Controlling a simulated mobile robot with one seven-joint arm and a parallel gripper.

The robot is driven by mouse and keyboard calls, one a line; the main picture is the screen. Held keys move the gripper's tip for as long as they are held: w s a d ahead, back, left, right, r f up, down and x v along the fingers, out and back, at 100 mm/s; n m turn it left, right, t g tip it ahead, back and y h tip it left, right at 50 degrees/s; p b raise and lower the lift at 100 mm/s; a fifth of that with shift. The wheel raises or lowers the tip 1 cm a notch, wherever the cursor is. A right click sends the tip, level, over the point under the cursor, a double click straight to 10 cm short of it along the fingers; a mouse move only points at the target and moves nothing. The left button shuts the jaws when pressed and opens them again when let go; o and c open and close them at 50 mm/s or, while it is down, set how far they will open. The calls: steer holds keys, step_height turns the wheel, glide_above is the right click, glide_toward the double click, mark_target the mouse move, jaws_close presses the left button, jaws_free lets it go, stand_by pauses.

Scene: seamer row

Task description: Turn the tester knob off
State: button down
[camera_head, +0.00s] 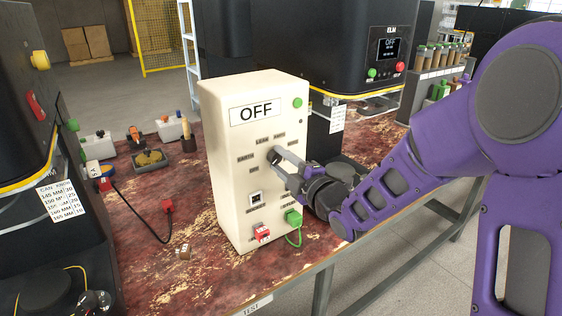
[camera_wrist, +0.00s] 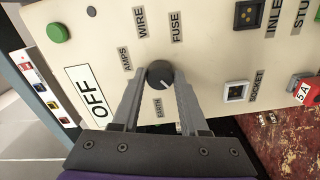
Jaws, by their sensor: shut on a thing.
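The cream tester (camera_head: 232,180) stands upright on the worn red bench, and its sign (camera_head: 257,112) reads OFF. Its dark round knob (camera_wrist: 159,74) shows in the wrist view among labels reading AMPS, WIRE, FUSE and EARTH. A pale mark on the knob faces the lower right in that view. My gripper (camera_head: 278,160) reaches the tester's front from the right. Its two fingers are on either side of the knob and shut on it. In the head view the fingers mostly hide the knob.
A green plug with a cord (camera_head: 294,218) and a red plug (camera_head: 261,232) sit low on the tester's front. A black machine (camera_head: 335,50) stands behind, another at left. Small parts (camera_head: 150,158) lie on the bench at left.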

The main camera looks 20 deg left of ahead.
stand_by(0.3)
steer(key=shift+c, duration=2.2)
jaws_free()
